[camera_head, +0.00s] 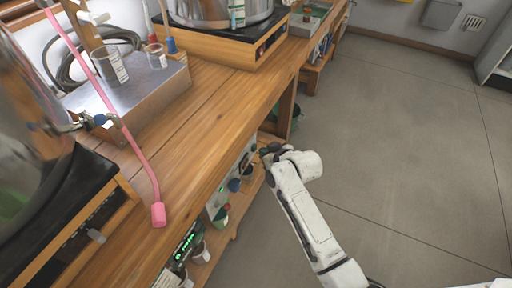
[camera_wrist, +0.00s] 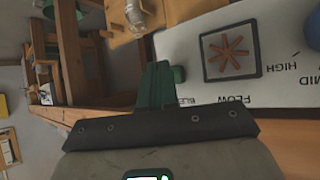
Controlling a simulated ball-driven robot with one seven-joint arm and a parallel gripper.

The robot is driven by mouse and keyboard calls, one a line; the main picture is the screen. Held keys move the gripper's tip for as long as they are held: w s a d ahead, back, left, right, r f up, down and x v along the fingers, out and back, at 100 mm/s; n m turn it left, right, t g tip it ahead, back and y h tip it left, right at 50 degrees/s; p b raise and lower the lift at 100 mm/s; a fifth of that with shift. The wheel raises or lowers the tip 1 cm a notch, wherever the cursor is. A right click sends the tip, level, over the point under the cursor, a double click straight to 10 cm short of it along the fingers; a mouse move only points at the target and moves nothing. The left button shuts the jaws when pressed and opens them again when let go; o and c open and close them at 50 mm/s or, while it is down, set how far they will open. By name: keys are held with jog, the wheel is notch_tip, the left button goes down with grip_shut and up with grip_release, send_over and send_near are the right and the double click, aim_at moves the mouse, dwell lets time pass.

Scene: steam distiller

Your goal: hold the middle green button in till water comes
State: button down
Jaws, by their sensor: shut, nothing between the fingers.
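My gripper (camera_head: 262,151) is at the far end of the control panel (camera_head: 217,202) under the bench edge in the head view. In the wrist view its dark green fingers (camera_wrist: 160,85) are together and empty. They point toward the edge of the pale panel (camera_wrist: 285,95), over the side with the printed words FLOW and BLEED. The words HIGH and MID stand to the right. I cannot tell whether the fingertips touch the panel.
A red star-shaped wheel (camera_wrist: 228,53) sits in a dark window, with a blue knob (camera_wrist: 313,30) at the right edge. A pink tube (camera_head: 141,157) ends over the wooden bench (camera_head: 195,125). The grey floor (camera_head: 400,130) on the right is clear.

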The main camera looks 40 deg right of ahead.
jog(key=shift+s+d, duration=0.15)
jog(key=shift+s, duration=0.15)
jog(key=shift+s+d+p, duration=0.3)
jog(key=shift+s+p, duration=0.05)
jog(key=shift+s, duration=0.45)
jog(key=shift+s+d+p, duration=0.25)
jog(key=shift+s+p, duration=0.1)
jog(key=shift+s, duration=0.4)
jog(key=shift+s+d+p, duration=0.3)
jog(key=shift+s+p, duration=0.05)
jog(key=shift+s, duration=0.45)
jog(key=s+a+r+g+y+p, duration=0.1)
jog(key=s+a+r+g+p, duration=0.3)
jog(key=s, duration=0.8)
jog(key=s+a+r+n+g+p, duration=0.1)
jog(key=s+a+r+g+p, duration=0.4)
jog(key=s+a+r+p, duration=0.2)
jog(key=s+a+r, duration=0.2)
jog(key=s+a, duration=0.2)
jog(key=s, duration=0.1)
jog(key=shift+r+n+g+y, duration=0.2)
jog(key=shift+n+g+y, duration=0.1)
jog(key=shift+y, duration=0.1)
